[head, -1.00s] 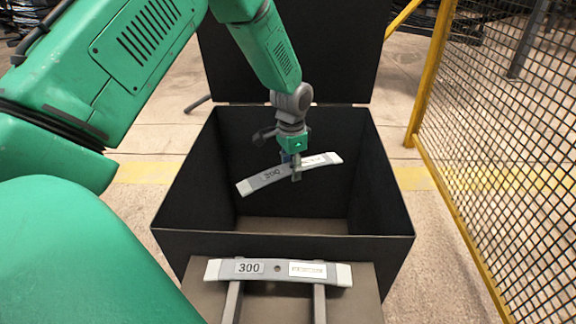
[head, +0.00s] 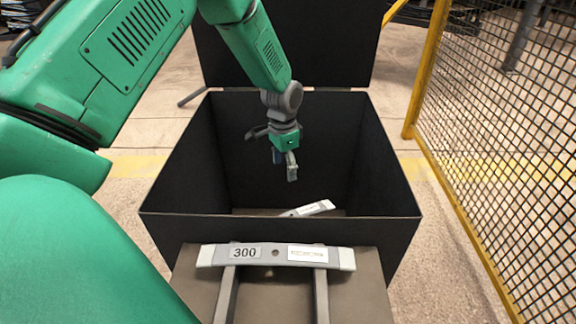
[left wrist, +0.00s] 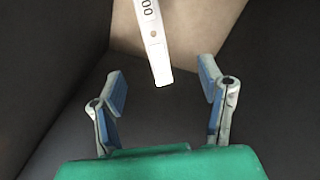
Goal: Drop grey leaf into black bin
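A grey leaf (head: 310,209) with white ends lies low inside the black bin (head: 180,228), partly hidden by the bin's front wall. In the left wrist view the leaf (left wrist: 152,38) shows beyond the fingers, apart from them, against the bin's brown floor. My left gripper (head: 286,172) hangs inside the bin's opening above the leaf. Its blue-padded fingers (left wrist: 162,85) are spread with nothing between them. A second grey leaf (head: 275,254), labelled 300, rests across a rack in front of the bin. My right gripper is not in view.
The rack's two grey rails (head: 321,298) stand in front of the bin. The bin's lid (head: 300,50) is raised at the back. A yellow-framed mesh fence (head: 490,130) runs along the right, with bare floor between it and the bin.

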